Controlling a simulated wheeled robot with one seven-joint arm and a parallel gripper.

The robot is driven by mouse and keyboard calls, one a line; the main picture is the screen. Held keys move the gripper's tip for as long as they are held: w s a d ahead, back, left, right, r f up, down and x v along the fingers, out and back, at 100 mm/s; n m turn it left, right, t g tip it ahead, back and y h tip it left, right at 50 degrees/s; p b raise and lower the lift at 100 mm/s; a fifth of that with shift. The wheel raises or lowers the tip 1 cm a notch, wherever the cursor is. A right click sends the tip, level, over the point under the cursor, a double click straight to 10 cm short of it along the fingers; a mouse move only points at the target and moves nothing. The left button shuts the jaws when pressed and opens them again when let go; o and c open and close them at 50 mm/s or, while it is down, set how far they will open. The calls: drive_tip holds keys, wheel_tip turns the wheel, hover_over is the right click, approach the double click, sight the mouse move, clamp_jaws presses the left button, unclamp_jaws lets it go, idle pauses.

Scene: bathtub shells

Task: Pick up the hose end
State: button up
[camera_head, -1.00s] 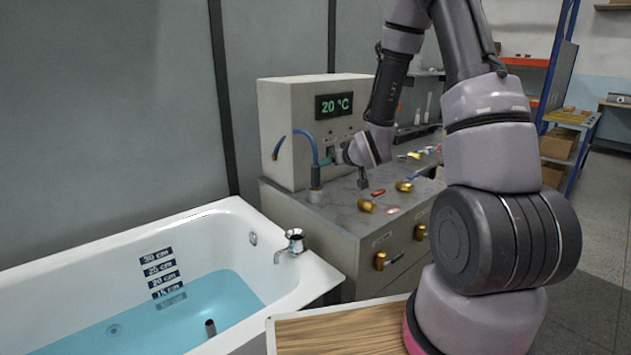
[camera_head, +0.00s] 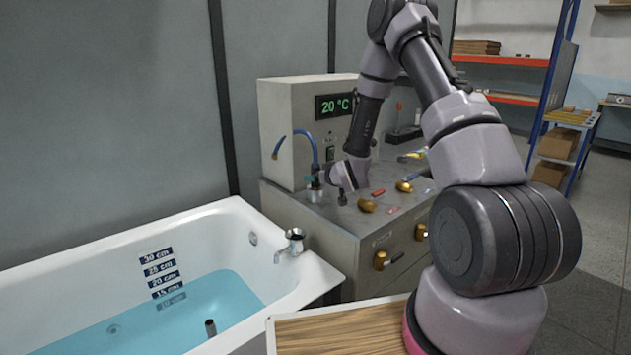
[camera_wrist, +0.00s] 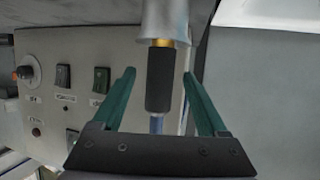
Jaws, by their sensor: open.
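The hose end shows in the wrist view as a black sleeve (camera_wrist: 160,80) with a brass ring, set against a silver cup-shaped holder (camera_wrist: 165,20). In the head view the blue hose (camera_head: 312,142) arches from the control box down to this holder (camera_head: 315,194) on the counter's left part. My gripper (camera_wrist: 158,74) is open, with one green finger on each side of the black sleeve. Gaps show between sleeve and fingers. In the head view my gripper (camera_head: 311,181) is small and low at the hose end, and its fingers are hard to make out.
The control box (camera_head: 291,100) with a 20 °C display stands behind. Brass knobs (camera_head: 367,206) and small coloured items lie on the grey counter (camera_head: 340,220) to the right. A water-filled bathtub (camera_head: 225,215) is at left front, with a chrome tap (camera_head: 291,242).

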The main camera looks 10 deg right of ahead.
drive_tip(key=shift+x, duration=1.05)
clamp_jaws()
